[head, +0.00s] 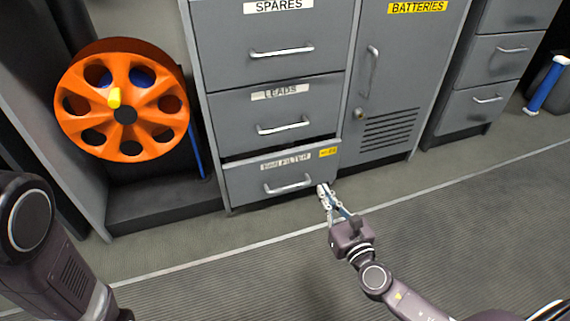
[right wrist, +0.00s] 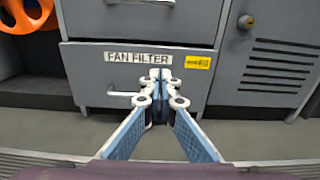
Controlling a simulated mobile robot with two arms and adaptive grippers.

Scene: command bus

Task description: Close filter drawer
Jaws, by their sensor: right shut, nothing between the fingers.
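The filter drawer (head: 250,185) is the lowest grey drawer in the cabinet, with a white label, a yellow tag and a silver bar handle (head: 288,185). Its front juts slightly past the drawer above, and a dark gap shows along its top, so it is a little open. In the right wrist view the drawer (right wrist: 85,68) reads FAN FILTER. My right gripper (head: 323,190) is shut and empty, its tips at the drawer front's lower right, right of the handle. I cannot tell whether they touch. In the right wrist view the gripper (right wrist: 161,85) partly covers the front. My left gripper is out of view.
The LEADS drawer (head: 240,112) and SPARES drawer (head: 235,30) above look shut. The BATTERIES locker (head: 400,75) stands to the right. An orange reel (head: 125,138) sits in a bay to the left. The floor (head: 440,210) in front is clear.

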